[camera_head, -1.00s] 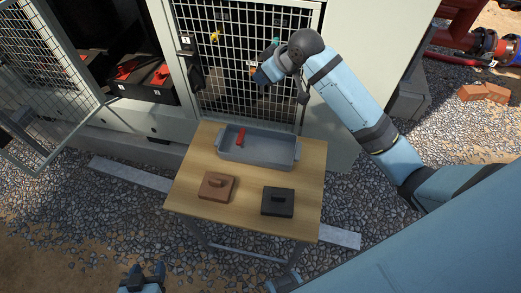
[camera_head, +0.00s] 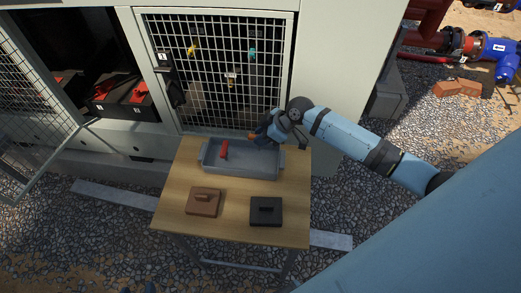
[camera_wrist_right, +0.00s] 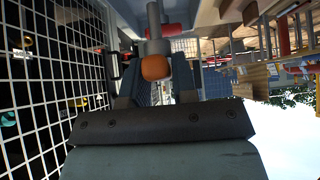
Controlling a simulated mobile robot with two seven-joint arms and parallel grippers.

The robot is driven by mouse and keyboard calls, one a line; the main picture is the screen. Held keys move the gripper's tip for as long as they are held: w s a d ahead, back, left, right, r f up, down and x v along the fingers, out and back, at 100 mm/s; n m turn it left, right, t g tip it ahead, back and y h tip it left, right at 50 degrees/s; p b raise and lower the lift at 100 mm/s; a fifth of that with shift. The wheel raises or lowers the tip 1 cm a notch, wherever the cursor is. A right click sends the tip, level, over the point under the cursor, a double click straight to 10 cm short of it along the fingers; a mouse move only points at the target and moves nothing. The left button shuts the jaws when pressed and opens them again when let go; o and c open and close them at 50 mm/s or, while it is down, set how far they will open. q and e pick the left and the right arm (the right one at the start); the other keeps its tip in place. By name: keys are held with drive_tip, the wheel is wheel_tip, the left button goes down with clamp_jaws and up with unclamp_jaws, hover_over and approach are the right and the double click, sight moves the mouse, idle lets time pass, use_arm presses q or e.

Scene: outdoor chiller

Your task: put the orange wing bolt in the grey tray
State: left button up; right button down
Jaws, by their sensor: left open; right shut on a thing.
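The orange wing bolt (camera_head: 252,136) is held by my right gripper (camera_head: 259,134) over the back right part of the grey tray (camera_head: 238,172). In the right wrist view the bolt's rounded orange end (camera_wrist_right: 155,68) sits between the two dark fingers, which are shut on it. The tray stands at the back of the wooden table (camera_head: 236,228). A red part (camera_head: 224,150) is in the tray, left of the gripper. Only the tips of my left gripper (camera_head: 139,289) show at the bottom edge, apart from the table.
A brown lidded box (camera_head: 204,206) and a black one (camera_head: 266,216) stand at the table's front. Behind the tray is a mesh panel (camera_head: 215,90) with hanging coloured items. An open mesh door (camera_head: 35,110) is at the left.

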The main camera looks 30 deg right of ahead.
wheel_tip(320, 180, down, 8)
drive_tip(key=shift+f, duration=0.1)
idle(0.4)
drive_tip(key=c, duration=1.4)
unclamp_jaws()
drive_tip(key=shift+f, duration=0.15)
drive_tip(key=o, duration=0.5)
